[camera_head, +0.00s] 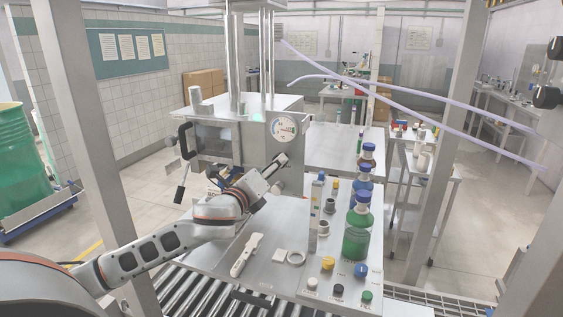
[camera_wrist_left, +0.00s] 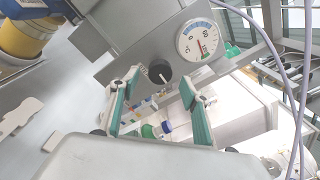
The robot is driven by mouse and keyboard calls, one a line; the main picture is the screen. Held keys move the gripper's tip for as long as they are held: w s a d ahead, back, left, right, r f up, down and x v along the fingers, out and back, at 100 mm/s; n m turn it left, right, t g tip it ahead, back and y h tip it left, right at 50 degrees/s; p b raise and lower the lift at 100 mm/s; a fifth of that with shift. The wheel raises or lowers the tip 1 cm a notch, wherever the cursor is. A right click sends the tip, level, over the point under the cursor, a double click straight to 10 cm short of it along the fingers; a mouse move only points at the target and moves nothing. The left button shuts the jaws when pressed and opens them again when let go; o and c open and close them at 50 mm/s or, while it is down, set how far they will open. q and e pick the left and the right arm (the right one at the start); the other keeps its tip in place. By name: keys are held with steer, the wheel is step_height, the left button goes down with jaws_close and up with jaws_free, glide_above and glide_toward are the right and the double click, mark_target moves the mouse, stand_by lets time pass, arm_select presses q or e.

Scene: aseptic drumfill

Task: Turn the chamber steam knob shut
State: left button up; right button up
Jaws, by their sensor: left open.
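The steam knob (camera_wrist_left: 159,71) is a round black knob with a white mark, on the grey front panel of the chamber (camera_head: 214,140). A round dial gauge (camera_head: 285,129) sits above it; the gauge also shows in the left wrist view (camera_wrist_left: 198,40). My left gripper (camera_head: 282,161) reaches up to the panel below the gauge. In the left wrist view its green-padded fingers (camera_wrist_left: 161,84) are spread, with the knob seen between their tips; contact is not visible. In the head view I cannot make out the knob behind the gripper. My right gripper is not in view.
A black handle (camera_head: 185,142) is on the chamber's left. Steel posts stand left and right. Pale purple tubes cross at upper right.

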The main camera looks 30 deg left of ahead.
arm_select(q)
steer(key=w, duration=0.5)
steer(key=shift+w+a, duration=0.35)
steer(key=shift+c, duration=0.3)
steer(key=c, duration=1)
